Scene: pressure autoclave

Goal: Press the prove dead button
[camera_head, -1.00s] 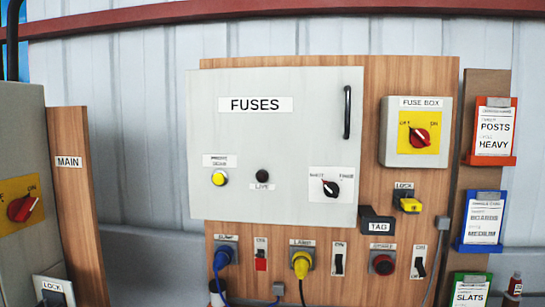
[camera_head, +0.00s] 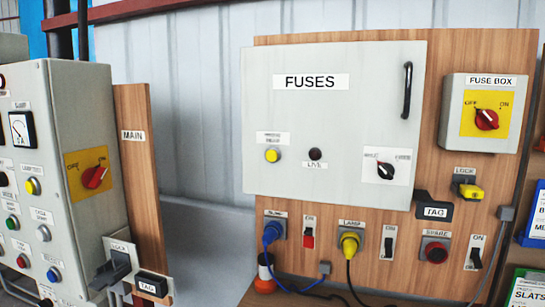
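The prove dead button is a yellow round button (camera_head: 272,155) on the lower left of the grey fuses panel (camera_head: 330,110). A small blurred label (camera_head: 270,138) sits above it. A dark live lamp (camera_head: 315,154) is just to its right, and a black rotary switch (camera_head: 386,170) is further right. The panel door looks closed, with a black handle (camera_head: 407,90) at its upper right. Neither of my grippers shows in the view.
A grey control cabinet (camera_head: 60,130) with a red rotary switch stands at the left, beside a wooden board marked MAIN (camera_head: 134,137). The fuse box (camera_head: 487,112) is at the right. Plugs, cables and switches line the board below the panel.

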